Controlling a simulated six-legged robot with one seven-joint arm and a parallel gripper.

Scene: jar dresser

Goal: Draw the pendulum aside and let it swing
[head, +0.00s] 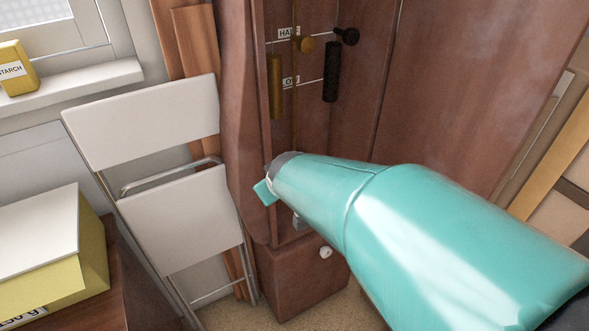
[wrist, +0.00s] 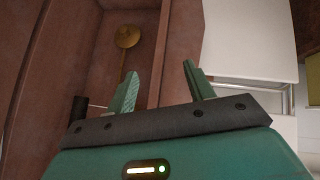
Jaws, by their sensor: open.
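The pendulum hangs inside a tall brown wooden case (head: 240,130). Its round brass bob (wrist: 127,36) shows in the wrist view, with a thin brass rod (wrist: 123,68) running from it. In the head view, part of a thin rod shows high in the case, and my arm hides the bob. My gripper (wrist: 160,75) is open with nothing between its fingers. It is at the left front edge of the case in the head view. In the wrist view the bob lies beyond the fingertips, near the left finger's line and apart from it.
A white folding chair (head: 180,215) leans close at the left. A yellow box (head: 60,265) stands at lower left.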

